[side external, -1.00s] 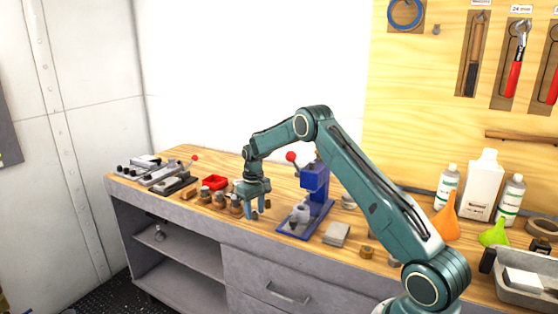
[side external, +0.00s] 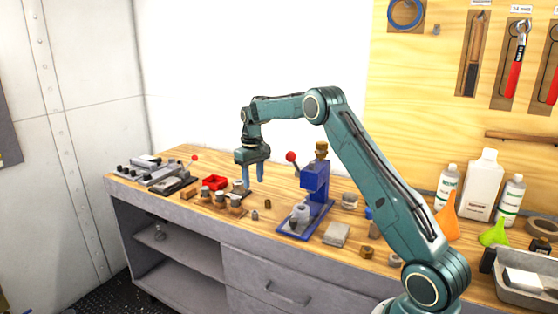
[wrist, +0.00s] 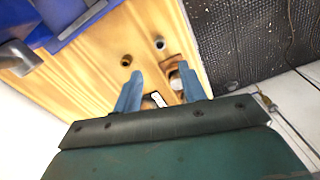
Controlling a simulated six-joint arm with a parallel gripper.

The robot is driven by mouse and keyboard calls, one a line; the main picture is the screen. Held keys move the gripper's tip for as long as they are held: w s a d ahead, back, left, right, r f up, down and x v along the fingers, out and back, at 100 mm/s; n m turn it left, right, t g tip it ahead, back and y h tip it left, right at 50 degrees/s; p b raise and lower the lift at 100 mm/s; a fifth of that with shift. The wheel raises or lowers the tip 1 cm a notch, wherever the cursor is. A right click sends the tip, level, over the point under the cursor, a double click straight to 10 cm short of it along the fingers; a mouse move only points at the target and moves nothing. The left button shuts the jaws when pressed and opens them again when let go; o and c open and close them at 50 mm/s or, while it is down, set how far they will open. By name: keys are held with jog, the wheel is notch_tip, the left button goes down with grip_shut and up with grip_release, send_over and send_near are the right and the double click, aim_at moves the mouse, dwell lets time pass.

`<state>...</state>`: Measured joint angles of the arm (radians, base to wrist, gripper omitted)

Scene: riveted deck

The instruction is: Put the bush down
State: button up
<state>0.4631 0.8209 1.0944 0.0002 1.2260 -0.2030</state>
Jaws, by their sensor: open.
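Two small bushes stand upright and apart on the bench top. One is grey (side external: 254,216), nearer the front edge; the other is brownish (side external: 267,203), a little behind it and to the right. In the wrist view the grey bush (wrist: 159,43) and the brownish bush (wrist: 126,60) each show a dark hole on top. I cannot tell which one the task means. My gripper (side external: 253,181) is open above the bench, left of and higher than both, fingers pointing down. Its blue fingers (wrist: 160,80) hold nothing visible between them.
A blue press (side external: 314,190) with a red-knobbed lever stands to the right. Wooden blocks with pegs (side external: 226,207) and a red tray (side external: 215,182) lie left of my gripper. A grey block (side external: 336,234) lies right of the press. The bench front edge is close.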

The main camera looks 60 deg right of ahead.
jog(key=shift+r, duration=0.2)
dwell(0.5)
jog(key=s+a+r+n+t, duration=0.1)
jog(key=s+a+r+t, duration=0.2)
jog(key=s+a+r, duration=1.15)
jog(key=s+a+n+t, duration=0.1)
jog(key=s+a, duration=0.5)
jog(key=s, duration=0.4)
jog(key=s+a+f+n+t, duration=0.1)
jog(key=s+a, duration=0.5)
jog(key=s, duration=0.4)
jog(key=shift+s+f+t, duration=0.25)
jog(key=shift+s+t, duration=0.05)
jog(key=shift+s, duration=0.05)
jog(key=shift+o, duration=0.6)
